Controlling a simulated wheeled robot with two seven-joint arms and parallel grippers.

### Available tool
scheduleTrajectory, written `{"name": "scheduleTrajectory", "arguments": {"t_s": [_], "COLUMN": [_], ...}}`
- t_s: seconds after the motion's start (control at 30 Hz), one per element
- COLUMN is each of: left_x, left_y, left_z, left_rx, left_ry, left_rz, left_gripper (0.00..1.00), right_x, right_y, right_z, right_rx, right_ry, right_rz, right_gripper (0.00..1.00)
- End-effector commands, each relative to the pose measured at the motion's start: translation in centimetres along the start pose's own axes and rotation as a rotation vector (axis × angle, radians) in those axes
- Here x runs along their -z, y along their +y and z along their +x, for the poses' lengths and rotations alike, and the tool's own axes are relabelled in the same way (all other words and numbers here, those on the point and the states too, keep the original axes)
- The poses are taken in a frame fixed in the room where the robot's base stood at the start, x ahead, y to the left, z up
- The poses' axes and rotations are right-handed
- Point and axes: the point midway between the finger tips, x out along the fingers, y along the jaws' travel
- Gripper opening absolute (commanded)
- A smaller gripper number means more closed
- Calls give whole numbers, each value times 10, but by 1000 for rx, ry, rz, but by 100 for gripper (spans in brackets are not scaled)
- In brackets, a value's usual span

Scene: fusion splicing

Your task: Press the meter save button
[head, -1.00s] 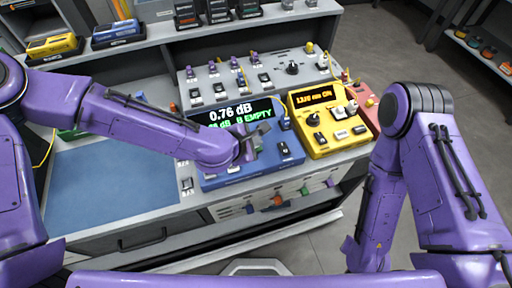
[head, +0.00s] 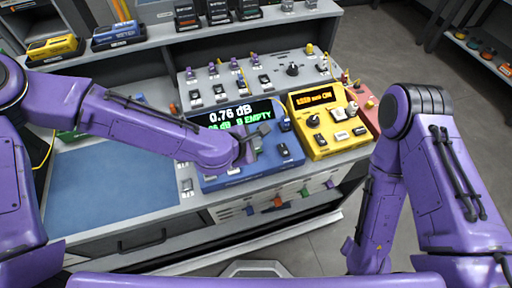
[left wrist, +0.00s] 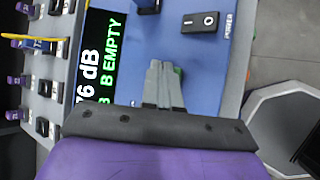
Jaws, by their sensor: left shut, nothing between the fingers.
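The blue meter (head: 272,163) stands on the bench, its black screen (head: 235,115) reading 0.76 dB with a green line ending in B EMPTY. In the left wrist view the blue meter top (left wrist: 140,55) shows with a black power switch (left wrist: 200,22). My left gripper (head: 262,130) is over the meter, and its fingers (left wrist: 160,68) are shut with nothing between them. A bit of green (left wrist: 178,72) shows just beside the fingertips, mostly hidden by them; I cannot tell if they touch it. The right gripper is not visible, only my right arm.
A yellow unit (head: 325,125) with a lit orange display stands right of the meter, and a red unit (head: 369,108) is beyond it. A grey panel with switches (head: 225,85) is behind. A blue mat (head: 110,190) lies clear on the left.

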Motion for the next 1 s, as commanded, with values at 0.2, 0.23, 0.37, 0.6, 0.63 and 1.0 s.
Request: {"name": "scheduleTrajectory", "arguments": {"t_s": [0.2, 0.23, 0.37, 0.6, 0.63, 1.0], "left_x": [0, 0, 0, 0, 0, 4], "left_y": [0, 0, 0, 0, 0, -4], "left_z": [0, 0, 0, 0, 0, 6], "left_rx": [0, 0, 0, 0, 0, 0], "left_ry": [0, 0, 0, 0, 0, 0], "left_rz": [0, 0, 0, 0, 0, 0], "left_gripper": [0, 0, 0, 0, 0, 0], "right_x": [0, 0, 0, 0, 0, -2], "right_y": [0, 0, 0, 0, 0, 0], "right_z": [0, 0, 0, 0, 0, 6], "right_rx": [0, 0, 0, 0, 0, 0], "right_ry": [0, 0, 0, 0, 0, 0], "right_rz": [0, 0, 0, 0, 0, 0], "right_gripper": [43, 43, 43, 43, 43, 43]}}
